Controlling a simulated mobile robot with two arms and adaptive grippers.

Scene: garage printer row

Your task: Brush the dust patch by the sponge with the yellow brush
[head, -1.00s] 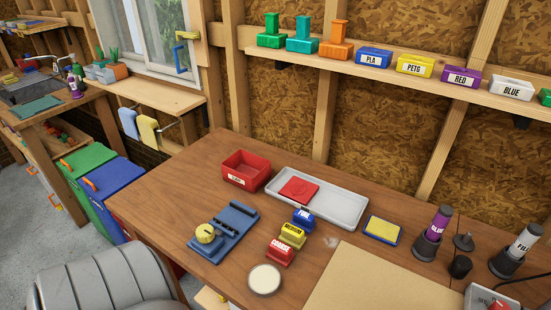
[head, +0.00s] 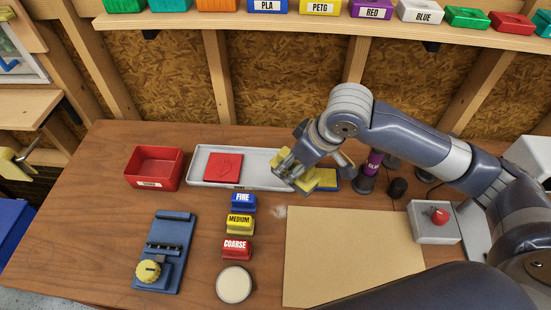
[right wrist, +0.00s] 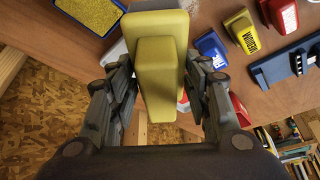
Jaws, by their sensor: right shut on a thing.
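My right gripper (head: 290,172) is shut on the yellow brush (head: 304,184), which looks like a plain yellow block with a raised handle. In the right wrist view the brush (right wrist: 155,75) sits between both fingers (right wrist: 158,95). It is over the tray's right end in the head view. The sponge (head: 328,180), yellow on a blue base, lies just right of it, partly covered; it also shows in the wrist view (right wrist: 85,12). A pale dust patch (head: 280,211) lies on the table below the gripper, left of the mat's corner. My left gripper is not in view.
A grey tray (head: 200,180) holds a red square. Blue FINE (head: 243,203), yellow MEDIUM (head: 239,224) and red COARSE (head: 236,248) blocks stand left of the dust. A tan mat (head: 350,255) lies right of it. A purple bottle (head: 373,165) stands near my arm.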

